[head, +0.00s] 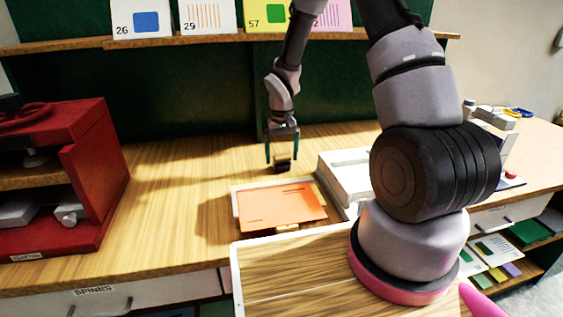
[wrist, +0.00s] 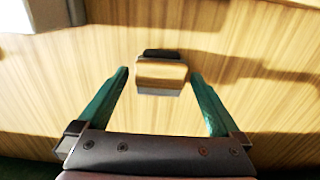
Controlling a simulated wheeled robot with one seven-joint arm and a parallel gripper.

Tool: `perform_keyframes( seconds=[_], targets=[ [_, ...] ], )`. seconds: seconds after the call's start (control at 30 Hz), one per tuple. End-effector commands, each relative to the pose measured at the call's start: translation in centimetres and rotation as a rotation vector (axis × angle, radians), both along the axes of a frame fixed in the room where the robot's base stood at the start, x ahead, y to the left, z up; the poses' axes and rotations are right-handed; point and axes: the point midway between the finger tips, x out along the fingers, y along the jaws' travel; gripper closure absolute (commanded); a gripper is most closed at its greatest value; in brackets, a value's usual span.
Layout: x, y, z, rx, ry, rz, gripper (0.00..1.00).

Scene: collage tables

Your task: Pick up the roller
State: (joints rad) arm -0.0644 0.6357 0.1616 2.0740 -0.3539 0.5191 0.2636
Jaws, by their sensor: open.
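The roller (head: 283,162) is a small piece with a dark part and a wooden-coloured part, on the wooden table behind the orange sheet. In the wrist view the roller (wrist: 161,74) shows a shiny tan block with a grey edge and a dark strip behind it. My gripper (head: 282,163) is above the table at the roller, its teal fingers apart. In the wrist view my gripper (wrist: 160,76) is open, with one finger on each side of the roller and a gap on both sides. The roller's underside is hidden.
An orange sheet on a pale tray (head: 238,222) lies in front of the roller. A white box (head: 335,167) stands to the right. A red shelf unit (head: 95,160) stands at the left. Numbered cards (head: 208,18) line the ledge behind. The table left of the roller is clear.

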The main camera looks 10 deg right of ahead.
Motion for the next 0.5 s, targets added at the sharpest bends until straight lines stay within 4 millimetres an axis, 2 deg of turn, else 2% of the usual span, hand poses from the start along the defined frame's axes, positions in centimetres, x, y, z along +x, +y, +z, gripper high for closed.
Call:
perform_keyframes(
  seconds=[0.2,0.37,0.4,0.5],
  targets=[
    [0.01,0.0,-0.04,0.0,-0.001,0.0,0.0],
    [0.01,0.0,-0.03,0.0,-0.001,0.0,0.61],
    [0.01,0.0,-0.02,0.0,-0.001,0.0,0.77],
    [0.03,0.0,0.01,0.0,-0.001,0.0,0.77]
  ],
)
